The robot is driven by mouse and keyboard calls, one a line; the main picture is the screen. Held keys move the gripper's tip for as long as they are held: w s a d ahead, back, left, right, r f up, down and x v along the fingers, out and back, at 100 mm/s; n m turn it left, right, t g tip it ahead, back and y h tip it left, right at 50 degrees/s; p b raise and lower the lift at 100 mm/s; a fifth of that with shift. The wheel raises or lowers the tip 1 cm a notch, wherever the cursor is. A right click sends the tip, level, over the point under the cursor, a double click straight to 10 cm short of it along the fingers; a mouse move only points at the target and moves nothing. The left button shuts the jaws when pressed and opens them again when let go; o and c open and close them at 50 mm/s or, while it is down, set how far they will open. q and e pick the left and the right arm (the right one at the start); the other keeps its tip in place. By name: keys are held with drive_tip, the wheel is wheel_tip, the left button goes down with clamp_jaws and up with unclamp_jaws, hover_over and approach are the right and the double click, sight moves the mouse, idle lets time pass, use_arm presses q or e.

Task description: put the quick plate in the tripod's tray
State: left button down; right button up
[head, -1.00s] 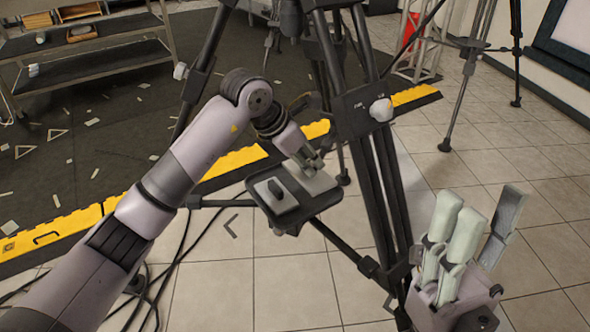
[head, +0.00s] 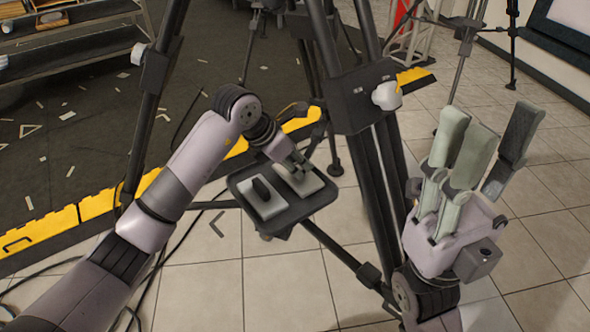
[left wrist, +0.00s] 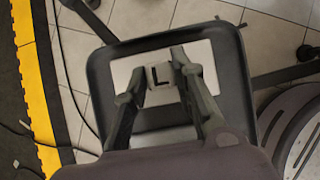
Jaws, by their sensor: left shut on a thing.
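The tripod's tray (head: 281,224) is a dark square tray with a raised rim, low between the tripod's legs. It holds two white pads side by side. My left gripper (head: 299,164) is over the right pad (head: 309,183), fingers pointing down. In the left wrist view the left gripper (left wrist: 160,78) is shut on a small pale grey block with a black L mark, apparently the quick plate (left wrist: 161,85), inside the tray's outline. I cannot tell whether it touches the pad. The head view mostly hides it. My right gripper (head: 484,140) is open and empty, well right of the tray.
A dark object (head: 262,188) stands on the left pad (head: 267,207). The tripod's thick legs (head: 374,190) rise right of the tray, near my right arm. A yellow cable ramp (head: 100,204) and loose cables lie on the floor behind and left.

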use_arm(q)
drive_tip(key=shift+f, duration=0.5)
drive_tip(key=shift+r, duration=0.1)
drive_tip(key=c, duration=1.3)
unclamp_jaws()
